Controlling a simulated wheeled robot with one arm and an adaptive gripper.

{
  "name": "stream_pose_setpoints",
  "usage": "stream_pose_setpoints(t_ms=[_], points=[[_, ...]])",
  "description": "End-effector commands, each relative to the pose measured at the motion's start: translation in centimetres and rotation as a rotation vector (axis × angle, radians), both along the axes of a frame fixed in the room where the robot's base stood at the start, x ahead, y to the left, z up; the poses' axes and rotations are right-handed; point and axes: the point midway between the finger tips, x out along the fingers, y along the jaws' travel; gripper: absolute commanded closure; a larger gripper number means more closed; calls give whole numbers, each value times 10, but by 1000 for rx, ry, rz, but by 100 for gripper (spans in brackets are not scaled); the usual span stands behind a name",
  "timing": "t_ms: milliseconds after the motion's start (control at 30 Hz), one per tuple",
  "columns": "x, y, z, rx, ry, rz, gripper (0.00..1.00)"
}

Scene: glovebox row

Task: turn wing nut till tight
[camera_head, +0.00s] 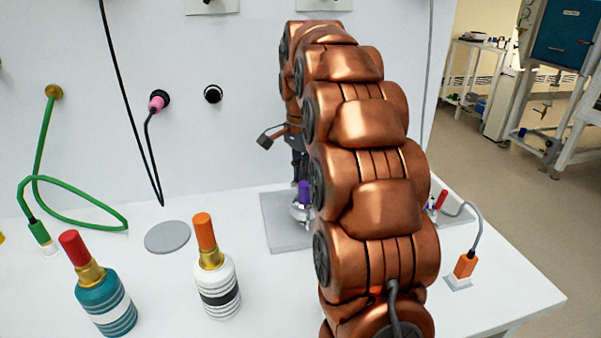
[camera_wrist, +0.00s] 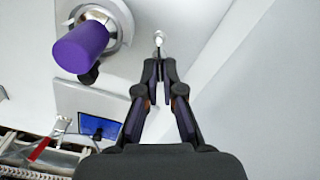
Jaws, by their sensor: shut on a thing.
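In the wrist view my gripper (camera_wrist: 158,70) has its two fingers brought close together at the tips. It is shut on the wing nut, which is mostly hidden between the fingertips. A small silvery stud end (camera_wrist: 158,38) shows just beyond the tips, on a pale grey plate (camera_wrist: 125,65). A purple cylindrical handle (camera_wrist: 82,47) on a round silver fitting stands to the left of the fingers, apart from them. In the head view the purple handle (camera_head: 304,192) shows beside my arm, above the grey plate (camera_head: 280,238). My arm hides most of the work spot there.
A teal bottle (camera_head: 106,302) and a white striped bottle (camera_head: 217,287) stand left on the white bench. A grey disc (camera_head: 167,237) lies behind them. A green hose (camera_head: 40,150) and black cable (camera_head: 127,90) hang left. An orange connector (camera_head: 465,265) sits right.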

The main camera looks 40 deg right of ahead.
Motion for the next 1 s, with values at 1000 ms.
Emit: stream_pose_setpoints(t_ms=[1000], points=[[-5,0,0,-1,1,-456,100]])
